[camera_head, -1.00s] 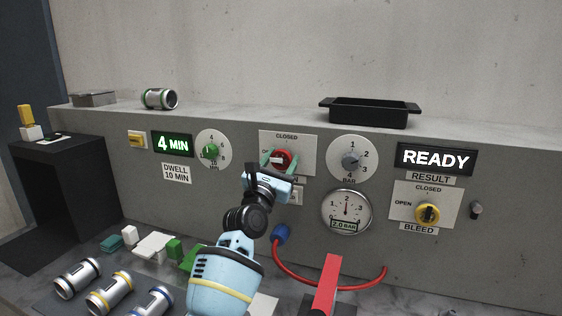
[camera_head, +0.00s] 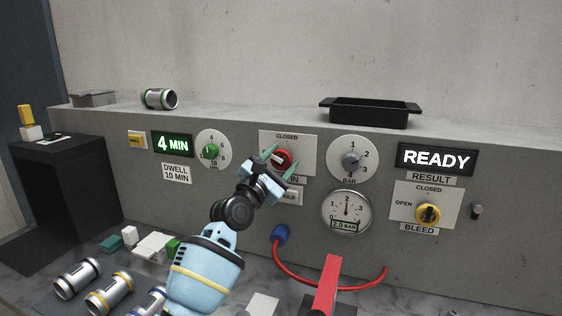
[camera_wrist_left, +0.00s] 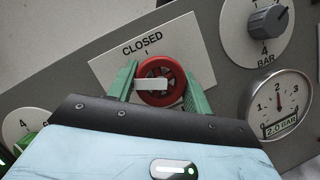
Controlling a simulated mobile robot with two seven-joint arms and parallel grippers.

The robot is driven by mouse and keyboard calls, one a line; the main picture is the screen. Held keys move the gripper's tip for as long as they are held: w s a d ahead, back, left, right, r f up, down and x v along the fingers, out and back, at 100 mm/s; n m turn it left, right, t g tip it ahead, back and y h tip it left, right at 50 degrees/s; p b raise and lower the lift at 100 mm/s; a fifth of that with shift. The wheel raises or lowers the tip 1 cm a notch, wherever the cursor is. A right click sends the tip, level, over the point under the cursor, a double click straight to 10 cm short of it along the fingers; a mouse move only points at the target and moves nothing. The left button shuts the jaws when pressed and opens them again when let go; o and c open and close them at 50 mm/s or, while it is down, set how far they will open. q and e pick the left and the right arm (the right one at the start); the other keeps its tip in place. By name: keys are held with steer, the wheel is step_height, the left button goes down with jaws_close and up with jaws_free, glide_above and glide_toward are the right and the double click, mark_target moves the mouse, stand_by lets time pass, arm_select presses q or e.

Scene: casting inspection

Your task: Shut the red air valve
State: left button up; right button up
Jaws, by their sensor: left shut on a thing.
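The red air valve (camera_head: 285,156) is a red wheel with a white pointer bar on a white plate (camera_head: 305,142). CLOSED is printed above the wheel. In the head view the bar points left and slightly up, not at CLOSED. My left gripper (camera_head: 280,161) is shut on the valve, one green finger on each side of it. In the left wrist view the red wheel (camera_wrist_left: 167,73) and its white bar sit between the green fingers (camera_wrist_left: 160,82). The fingers and wrist hide the plate's lower left. My right gripper is not in view.
To the right are the pressure knob (camera_head: 350,159), the gauge (camera_head: 346,211) near 2 bar, and the yellow bleed valve (camera_head: 428,213). A red hose (camera_head: 300,279) and an upright red bar (camera_head: 328,283) are below. Metal cylinders (camera_head: 78,278) lie at lower left.

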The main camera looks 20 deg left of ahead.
arm_select(q)
steer(key=m+g, duration=0.1)
steer(key=m, duration=0.1)
steer(key=m+h, duration=0.1)
steer(key=m, duration=0.1)
steer(key=shift+a+r+m+g+p, duration=0.1)
steer(key=shift+r+m+g+p, duration=0.05)
steer(key=shift+m+g+p, duration=0.2)
steer(key=m, duration=0.2)
steer(key=m+g+p, duration=0.1)
steer(key=m, duration=0.1)
steer(key=shift+r+g+h, duration=0.2)
steer(key=shift+g+h, duration=0.05)
steer(key=shift+h, duration=0.15)
steer(key=m+g+p, duration=0.1)
steer(key=m, duration=0.2)
steer(key=shift+f+m+g+y+p, duration=0.15)
steer(key=shift+m+g+y+p, duration=0.35)
steer(key=shift+m, duration=0.55)
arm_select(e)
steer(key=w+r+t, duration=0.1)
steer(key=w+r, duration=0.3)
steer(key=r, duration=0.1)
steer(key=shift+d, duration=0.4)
arm_select(q)
steer(key=shift+f, duration=0.1)
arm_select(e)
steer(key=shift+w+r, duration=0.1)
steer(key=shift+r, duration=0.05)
